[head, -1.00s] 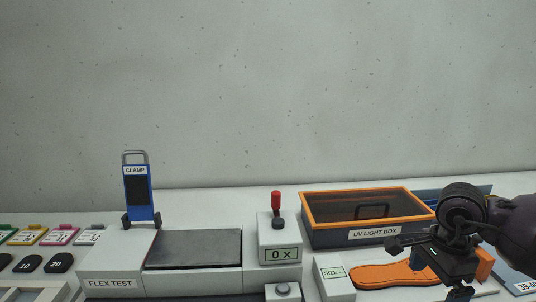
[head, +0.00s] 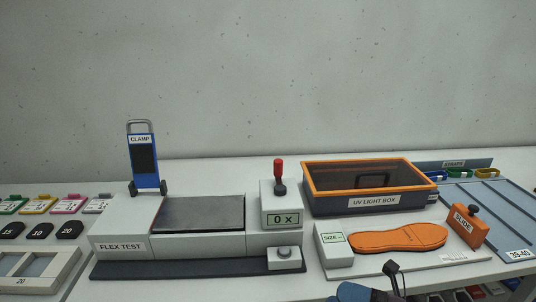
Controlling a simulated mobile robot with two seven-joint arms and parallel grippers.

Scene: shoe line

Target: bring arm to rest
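A dark fingertip-like part (head: 393,272), which looks like part of my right gripper, shows at the bottom edge in front of the sole board. The rest of that gripper and its arm are below the picture, so its opening and anything in it are hidden. My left gripper is not in view. The orange sole (head: 400,237) lies flat on a pale board between the size block (head: 333,245) and the orange slider block (head: 467,226).
The flex test machine (head: 120,246) with its blue clamp (head: 144,161) and red-knobbed lever (head: 279,176) stands left of centre. The UV light box (head: 374,203) is behind the sole. A blue rack (head: 490,207) is at right. A blue object (head: 355,292) shows at the bottom edge.

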